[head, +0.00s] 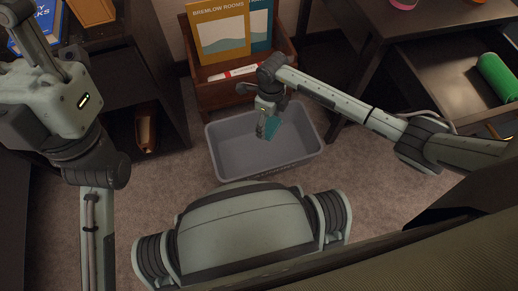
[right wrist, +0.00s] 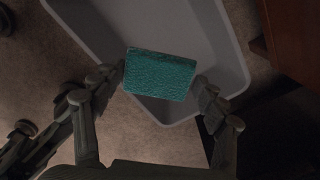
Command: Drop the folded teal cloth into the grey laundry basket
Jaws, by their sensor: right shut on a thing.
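The folded teal cloth (right wrist: 160,75) is held between the two fingers of my right gripper (right wrist: 160,80) in the right wrist view. The cloth also shows in the head view (head: 272,127), partly hidden by the gripper. My right gripper is shut on it. The grey laundry basket (head: 225,160) stands on the carpet, and its rim and wall show below the cloth in the right wrist view (right wrist: 235,60). The cloth is over the basket's opening, and the basket looks empty. My left arm is at the left of the head view, but its gripper fingers do not show.
A wooden rack (head: 220,93) with framed signs and a red-and-white item stands just behind the basket. A dark shelf unit (head: 175,125) is to the left. An open dark drawer (head: 440,75) with a green roll (head: 497,77) is to the right. Carpet surrounds the basket's front.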

